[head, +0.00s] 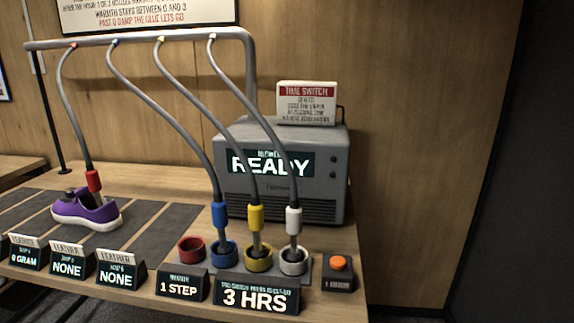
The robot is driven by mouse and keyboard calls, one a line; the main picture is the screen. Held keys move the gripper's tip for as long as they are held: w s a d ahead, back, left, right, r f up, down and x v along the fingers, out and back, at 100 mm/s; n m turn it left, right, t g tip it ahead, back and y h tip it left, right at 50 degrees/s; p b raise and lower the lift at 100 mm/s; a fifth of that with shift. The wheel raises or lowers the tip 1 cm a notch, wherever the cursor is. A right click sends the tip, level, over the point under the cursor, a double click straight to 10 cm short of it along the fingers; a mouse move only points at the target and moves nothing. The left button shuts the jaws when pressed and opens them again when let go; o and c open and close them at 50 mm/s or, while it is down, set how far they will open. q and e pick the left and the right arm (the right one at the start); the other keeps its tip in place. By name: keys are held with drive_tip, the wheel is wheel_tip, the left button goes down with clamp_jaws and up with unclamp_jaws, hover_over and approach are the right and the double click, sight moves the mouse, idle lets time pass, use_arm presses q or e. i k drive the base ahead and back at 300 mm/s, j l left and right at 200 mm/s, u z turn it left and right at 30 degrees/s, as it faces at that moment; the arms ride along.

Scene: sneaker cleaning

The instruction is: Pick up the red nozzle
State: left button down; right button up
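The red nozzle (93,181) hangs at the end of a grey hose at the left of the head view. Its tip points down at the opening of a purple sneaker (86,209) with a white sole; I cannot tell how deep it reaches. The red holder cup (191,250) stands empty on the table. The blue nozzle (219,214), yellow nozzle (255,217) and white nozzle (293,221) stand upright in their cups. Neither of my grippers shows in the view.
A grey blower box (285,170) reading READY stands behind the cups. Hoses drop from an overhead grey rail (140,40). Several small signs, including one reading 3 HRS (255,297), line the front edge. An orange button (339,263) sits at right.

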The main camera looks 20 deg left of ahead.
sight(92, 178)
drive_tip(key=u, duration=1.85)
drive_tip(key=i+j+u, duration=0.1)
drive_tip(key=i+j, duration=0.15)
drive_tip(key=j, duration=0.15)
drive_tip(key=i+j+u, duration=0.1)
drive_tip(key=j, duration=0.25)
drive_tip(key=i, duration=0.1)
